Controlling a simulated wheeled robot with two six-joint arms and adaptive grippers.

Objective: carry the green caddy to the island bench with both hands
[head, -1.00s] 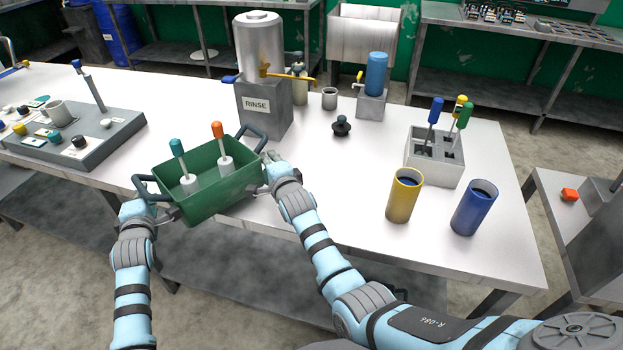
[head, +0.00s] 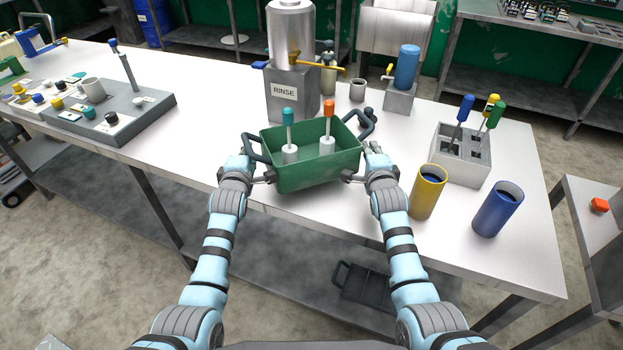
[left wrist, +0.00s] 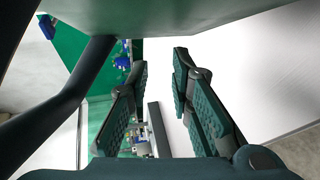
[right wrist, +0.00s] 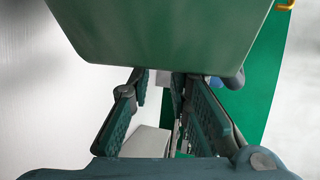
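The green caddy (head: 315,174) is upright over the front part of the long bench, with a teal-topped tool (head: 289,128) and an orange-topped tool (head: 328,122) in it. I cannot tell whether its base touches the bench. Its dark left handle (head: 253,148) and right handle (head: 367,124) stick up at its ends. My left gripper (head: 264,177) is at its left end and my right gripper (head: 352,177) at its right end, both below the handles. In the wrist views, the left fingers (left wrist: 160,75) and right fingers (right wrist: 160,82) stand apart, with no handle visible between them.
A rinse tank (head: 290,95) stands behind the caddy. A yellow cup (head: 427,192), a blue cup (head: 497,208) and a grey tool block (head: 462,153) stand to the right. A grey board with knobs (head: 110,118) lies left. A dark tray (head: 362,283) sits on the lower shelf.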

